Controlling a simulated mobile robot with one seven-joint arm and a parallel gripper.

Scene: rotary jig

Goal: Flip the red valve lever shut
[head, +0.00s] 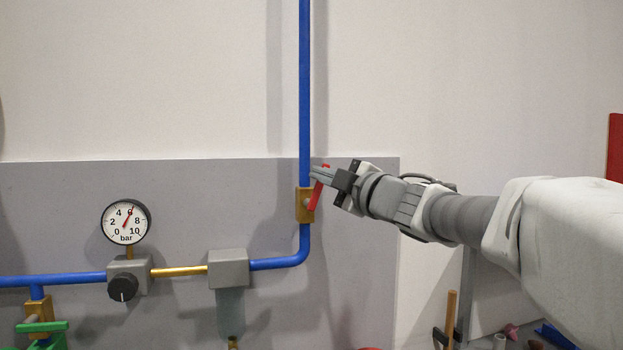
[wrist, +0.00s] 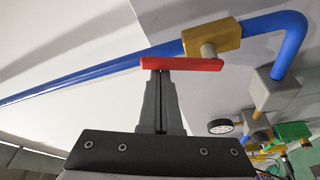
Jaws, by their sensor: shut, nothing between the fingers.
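The red valve lever (head: 315,194) sits on a brass valve body (head: 299,206) in the vertical blue pipe. It runs close to the pipe's line, its upper end tilted right. In the wrist view the red lever (wrist: 190,65) crosses just beyond my fingertips, and the brass valve body (wrist: 225,36) with its stem is behind it. My gripper (head: 313,172) is shut and empty, its fingertips by the lever's upper end. In the wrist view my gripper (wrist: 160,76) overlaps the lever near its left end. I cannot tell whether they touch.
A pressure gauge (head: 126,222), a black knob (head: 122,288) and a grey box (head: 229,268) sit along the lower pipe at left. A green handle (head: 42,327) is at the lower left. The wall above the panel is clear, apart from the blue pipe (head: 304,80).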

